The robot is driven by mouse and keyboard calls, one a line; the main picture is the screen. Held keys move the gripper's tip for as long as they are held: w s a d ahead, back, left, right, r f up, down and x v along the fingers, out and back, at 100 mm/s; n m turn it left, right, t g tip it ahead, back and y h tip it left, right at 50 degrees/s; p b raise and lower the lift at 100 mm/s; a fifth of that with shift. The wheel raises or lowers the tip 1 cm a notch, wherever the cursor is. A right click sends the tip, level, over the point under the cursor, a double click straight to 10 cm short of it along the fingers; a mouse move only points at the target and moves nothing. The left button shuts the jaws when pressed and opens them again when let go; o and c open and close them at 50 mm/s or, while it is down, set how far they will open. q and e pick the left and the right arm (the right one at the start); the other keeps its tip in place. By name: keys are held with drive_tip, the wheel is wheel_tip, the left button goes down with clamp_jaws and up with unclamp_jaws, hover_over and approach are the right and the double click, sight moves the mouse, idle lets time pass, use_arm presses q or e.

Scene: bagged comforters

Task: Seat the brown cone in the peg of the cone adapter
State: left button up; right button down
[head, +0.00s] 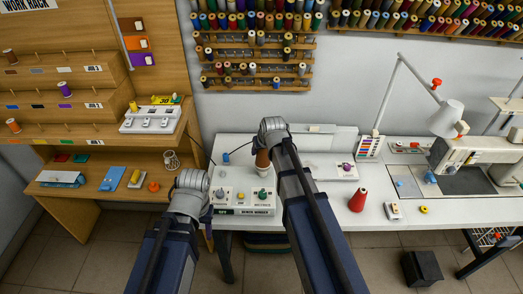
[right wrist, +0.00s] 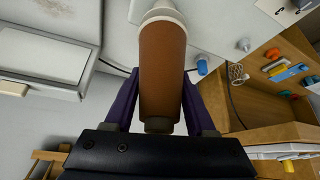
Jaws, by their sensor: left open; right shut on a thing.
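The brown cone (head: 263,158) hangs below my right gripper (head: 270,134) over the white bench winder (head: 243,211). In the right wrist view the purple fingers of my right gripper (right wrist: 160,100) are shut on the brown cone (right wrist: 162,70), one on each side, with its pale rim at the far end. I cannot make out whether the cone touches anything below. The cone adapter and its peg cannot be made out clearly. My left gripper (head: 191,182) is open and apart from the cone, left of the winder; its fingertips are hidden.
A sewing machine (head: 475,150) and lamp (head: 446,118) are further right. A wooden rack (head: 75,110) with spools stands left.

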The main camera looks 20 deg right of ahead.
drive_tip(key=shift+f+b, duration=0.65)
drive_tip(key=shift+f, duration=0.05)
unclamp_jaws()
idle(0.6)
drive_tip(key=shift+r, duration=0.15)
idle(0.3)
drive_tip(key=shift+w+r+p+v, duration=0.1)
drive_tip(key=shift+w+p+v, duration=0.05)
drive_tip(key=shift+p+v, duration=0.95)
drive_tip(key=shift+w+r+p+v, duration=0.1)
drive_tip(key=shift+p+v, duration=0.95)
drive_tip(key=shift+v, duration=0.05)
drive_tip(key=shift+w+r+p+v, duration=0.1)
drive_tip(key=shift+w+p+v, duration=0.05)
drive_tip(key=shift+p+v, duration=0.95)
drive_tip(key=shift+f, duration=0.1)
drive_tip(key=p+v, duration=0.6)
drive_tip(key=v, duration=0.1)
drive_tip(key=shift+s+r+p, duration=0.15)
drive_tip(key=shift+r+p, duration=0.15)
